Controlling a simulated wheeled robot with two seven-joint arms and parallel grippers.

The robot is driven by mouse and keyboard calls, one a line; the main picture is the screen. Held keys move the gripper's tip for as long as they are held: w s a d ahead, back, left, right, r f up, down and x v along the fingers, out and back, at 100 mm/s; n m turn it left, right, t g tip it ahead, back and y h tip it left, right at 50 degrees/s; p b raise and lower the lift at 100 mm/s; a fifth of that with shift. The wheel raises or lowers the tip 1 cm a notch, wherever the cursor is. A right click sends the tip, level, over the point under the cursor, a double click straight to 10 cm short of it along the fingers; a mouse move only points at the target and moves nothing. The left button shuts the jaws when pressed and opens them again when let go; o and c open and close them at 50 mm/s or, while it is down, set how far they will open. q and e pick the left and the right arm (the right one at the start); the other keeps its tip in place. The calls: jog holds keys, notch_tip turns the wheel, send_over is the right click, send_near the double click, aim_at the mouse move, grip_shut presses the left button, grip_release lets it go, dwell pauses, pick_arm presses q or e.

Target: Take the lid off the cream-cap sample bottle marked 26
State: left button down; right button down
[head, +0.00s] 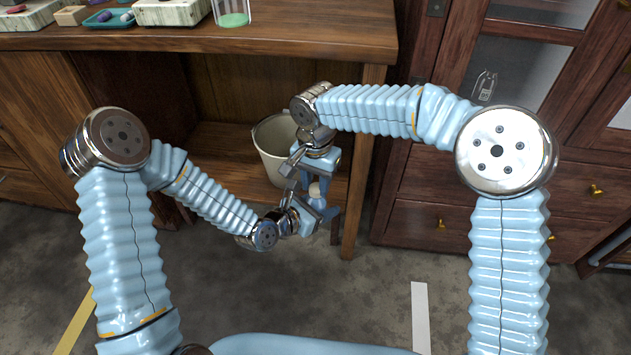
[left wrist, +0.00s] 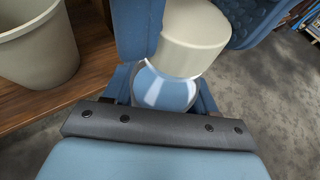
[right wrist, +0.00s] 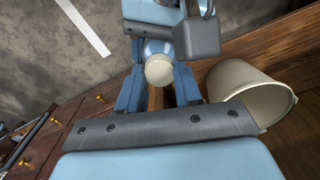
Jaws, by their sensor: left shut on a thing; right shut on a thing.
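The sample bottle (left wrist: 168,92) has a clear body with pale blue content and a cream lid (left wrist: 195,38). It is held in the air between my two grippers, and its lid shows in the right wrist view (right wrist: 159,70). My left gripper (head: 308,212) is shut on the bottle's body from below. My right gripper (head: 320,180) is shut at the lid, its fingers on either side. The lid sits at the bottle's mouth; I cannot tell whether there is a gap. The number on the bottle is not readable.
A cream bucket (head: 275,150) stands on the lower shelf just behind the grippers. The wooden table (head: 330,35) above carries trays and a glass beaker (head: 232,15). A dark wooden cabinet (head: 415,205) stands to the right. The floor in front is clear.

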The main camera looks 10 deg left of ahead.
jog(key=n, duration=0.4)
jog(key=shift+a+r+n, duration=0.2)
jog(key=shift+a+n, duration=0.05)
jog(key=shift+n, duration=0.15)
jog(key=c, duration=0.8)
grip_release()
jog(key=shift+f, duration=0.1)
jog(key=shift+o, duration=0.2)
jog(key=shift+d, duration=0.1)
